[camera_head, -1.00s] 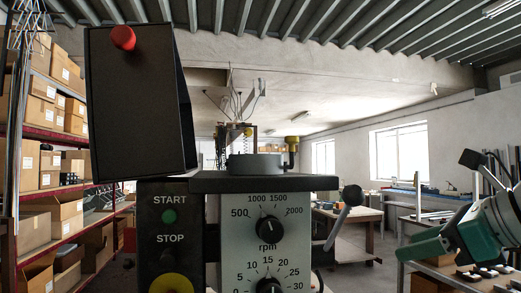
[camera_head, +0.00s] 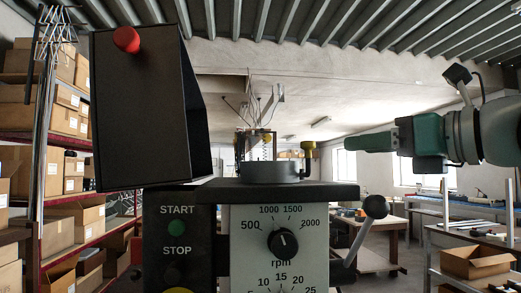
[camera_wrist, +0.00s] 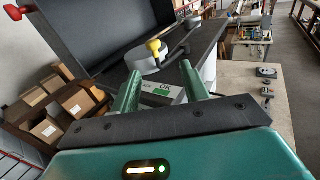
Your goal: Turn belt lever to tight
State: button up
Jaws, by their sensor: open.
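The machine has a grey lever (camera_head: 355,238) with a dark ball knob (camera_head: 375,206) on its right side, tilted up to the right. I cannot tell for sure that this is the belt lever. A smaller yellow-knobbed handle (camera_head: 308,150) stands by the round grey housing on the machine's top; its yellow knob (camera_wrist: 154,46) also shows in the wrist view. My gripper (camera_head: 350,142) is raised right of the machine, above the ball knob and apart from it. In the wrist view my gripper (camera_wrist: 163,84) is open, with nothing held between its green fingers.
The front has an rpm dial (camera_head: 283,244) and START and STOP buttons. Shelves of cartons (camera_head: 62,170) line the left. Workbenches (camera_head: 470,225) stand behind at right.

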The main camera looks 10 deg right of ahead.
aim_at(313, 145)
jog(key=x, duration=0.6)
jog(key=shift+a, duration=0.2)
jog(key=shift+w+a+r, duration=0.2)
jog(key=shift+a, duration=0.3)
jog(key=shift+w+a+r, duration=0.15)
jog(key=shift+w+a, duration=0.05)
jog(key=shift+a, duration=0.35)
jog(key=w, duration=0.1)
jog(key=w+a, duration=0.1)
jog(key=w, duration=0.1)
jog(key=shift+w+f, duration=0.25)
jog(key=shift+w, duration=0.05)
jog(key=shift+s+a+r, duration=0.2)
jog(key=shift+s+a, duration=0.05)
jog(key=shift+s, duration=0.15)
jog(key=shift+w+f, duration=0.15)
jog(key=shift+w, duration=0.4)
jog(key=shift+s, duration=0.35)
jog(key=shift+c, duration=0.7)
jog(key=shift+w, duration=0.15)
grip_shut()
